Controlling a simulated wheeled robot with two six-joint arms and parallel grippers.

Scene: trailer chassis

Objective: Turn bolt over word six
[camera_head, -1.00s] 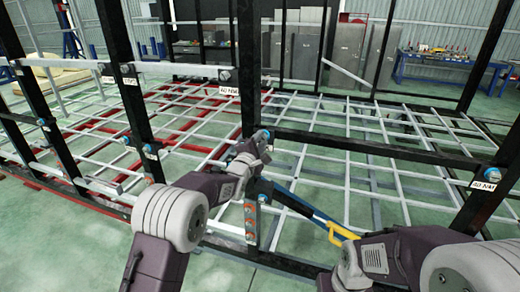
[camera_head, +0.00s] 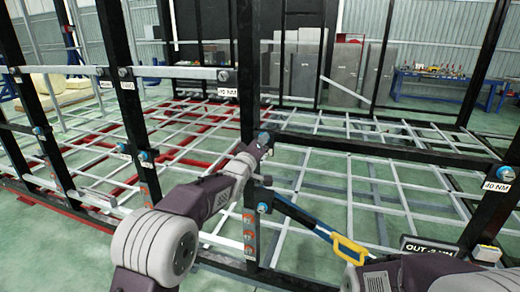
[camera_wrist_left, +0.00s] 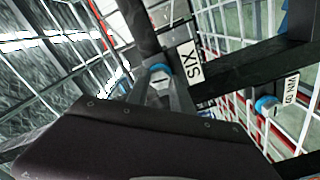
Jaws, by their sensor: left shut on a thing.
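My left gripper (camera_head: 262,140) is at a bolt with a blue collar on the black post, where a black rail meets it. In the left wrist view the bolt (camera_wrist_left: 159,75) shows its blue collar at the tips of my gripper (camera_wrist_left: 160,95), which is shut on it. A white label reading SIX (camera_wrist_left: 190,64) sits beside the bolt on the black frame. In the head view the gripper covers that spot, and I cannot read the label there.
Another blue-collared bolt (camera_head: 506,173) with a torque label is at right. White lattice bars fill the background.

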